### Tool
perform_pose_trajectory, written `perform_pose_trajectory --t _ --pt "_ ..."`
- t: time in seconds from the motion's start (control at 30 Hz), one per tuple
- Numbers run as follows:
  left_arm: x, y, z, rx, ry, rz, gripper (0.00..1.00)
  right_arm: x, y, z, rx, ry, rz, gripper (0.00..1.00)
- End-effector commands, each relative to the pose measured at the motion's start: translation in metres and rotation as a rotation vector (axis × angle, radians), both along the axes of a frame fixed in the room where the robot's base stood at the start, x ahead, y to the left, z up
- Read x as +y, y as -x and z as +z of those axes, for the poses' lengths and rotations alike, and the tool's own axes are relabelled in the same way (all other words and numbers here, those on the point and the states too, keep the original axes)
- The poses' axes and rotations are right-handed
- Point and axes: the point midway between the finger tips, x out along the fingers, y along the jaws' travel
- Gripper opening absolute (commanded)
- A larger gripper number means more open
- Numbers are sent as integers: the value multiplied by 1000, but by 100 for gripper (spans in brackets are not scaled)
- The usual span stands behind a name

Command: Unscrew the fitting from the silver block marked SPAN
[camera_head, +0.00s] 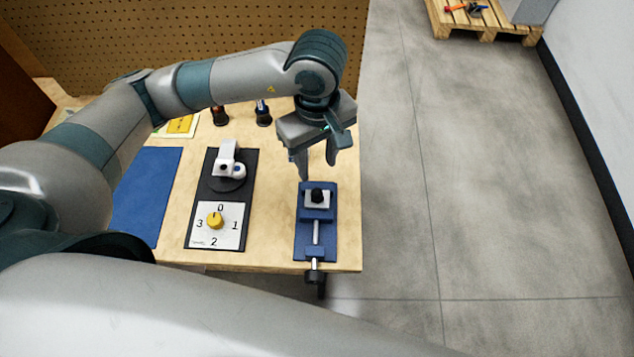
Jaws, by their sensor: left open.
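A small silver block (325,204) sits in the blue vise (316,228) at the right part of the bench. A dark round fitting (317,194) stands on top of the block. Any marking on the block is too small to read. My left gripper (317,171) points down just above and behind the fitting. Its two fingers are spread with nothing between them, and they look clear of the fitting. My right gripper is not in view.
A black plate (195,190) holds a white device (227,152) and a dial panel with a yellow knob (215,220). A blue mat (148,195) lies further left. Two dark-based items (220,116) (263,115) stand at the back, before the pegboard (190,35). The bench's right edge is close to the vise.

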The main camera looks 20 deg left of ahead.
Motion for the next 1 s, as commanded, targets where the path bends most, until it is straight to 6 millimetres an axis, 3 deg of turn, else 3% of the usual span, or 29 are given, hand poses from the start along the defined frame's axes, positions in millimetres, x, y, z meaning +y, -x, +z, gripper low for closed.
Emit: perform_pose_trajectory --t 0.6,1.0 --pt "0 1 -93 2 -1 1 40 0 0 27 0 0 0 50" --pt "0 0 -108 -1 -1 -1 40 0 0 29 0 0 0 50"
